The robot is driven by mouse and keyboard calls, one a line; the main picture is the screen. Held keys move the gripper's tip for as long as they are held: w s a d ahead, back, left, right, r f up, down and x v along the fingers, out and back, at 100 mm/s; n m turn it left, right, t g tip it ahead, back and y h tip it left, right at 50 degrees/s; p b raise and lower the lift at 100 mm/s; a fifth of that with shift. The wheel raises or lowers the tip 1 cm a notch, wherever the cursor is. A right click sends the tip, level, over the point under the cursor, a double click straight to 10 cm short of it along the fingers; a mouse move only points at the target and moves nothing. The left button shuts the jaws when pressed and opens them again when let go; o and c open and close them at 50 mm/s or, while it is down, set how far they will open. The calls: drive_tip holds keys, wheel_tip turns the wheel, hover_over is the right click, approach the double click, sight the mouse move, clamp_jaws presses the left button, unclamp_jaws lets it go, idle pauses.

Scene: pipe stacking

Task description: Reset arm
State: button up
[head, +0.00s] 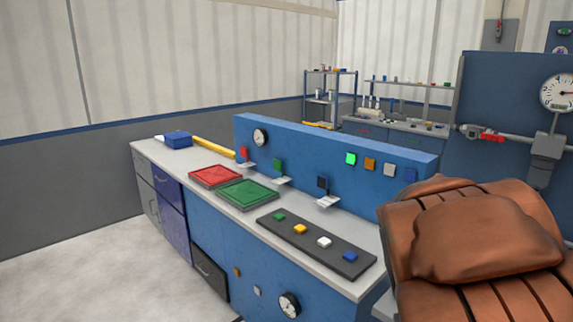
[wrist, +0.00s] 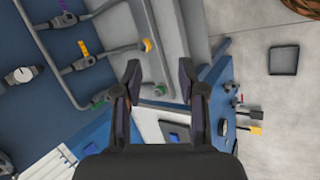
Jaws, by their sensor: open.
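My gripper (wrist: 160,76) shows in the wrist view with its two dark fingers spread apart and nothing between them. Beyond the fingers are grey pipes (wrist: 97,47) on a blue panel, with purple, yellow and green valve parts, and a blue unit (wrist: 217,75) below right. I cannot tell how far these are from the fingertips. The arm and gripper do not show in the head view.
In the head view a long workbench (head: 225,218) carries a red tray (head: 215,176), a green tray (head: 240,194) and a black strip (head: 347,259) with coloured blocks. A brown padded seat (head: 487,240) fills the lower right. Open floor (head: 85,265) lies at left.

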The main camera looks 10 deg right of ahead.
drive_tip(key=s+a+f+m+g+y, duration=0.1)
drive_tip(key=s+a+f+y, duration=0.2)
drive_tip(key=s+a, duration=0.5)
drive_tip(key=s+a+f+m+g+y, duration=0.1)
drive_tip(key=s+a+f+m+y, duration=0.1)
drive_tip(key=s+a, duration=0.6)
drive_tip(key=a+f+y, duration=0.1)
drive_tip(key=a+y, duration=0.1)
drive_tip(key=a, duration=0.4)
drive_tip(key=shift+s+f, duration=0.2)
drive_tip(key=shift+f, duration=0.15)
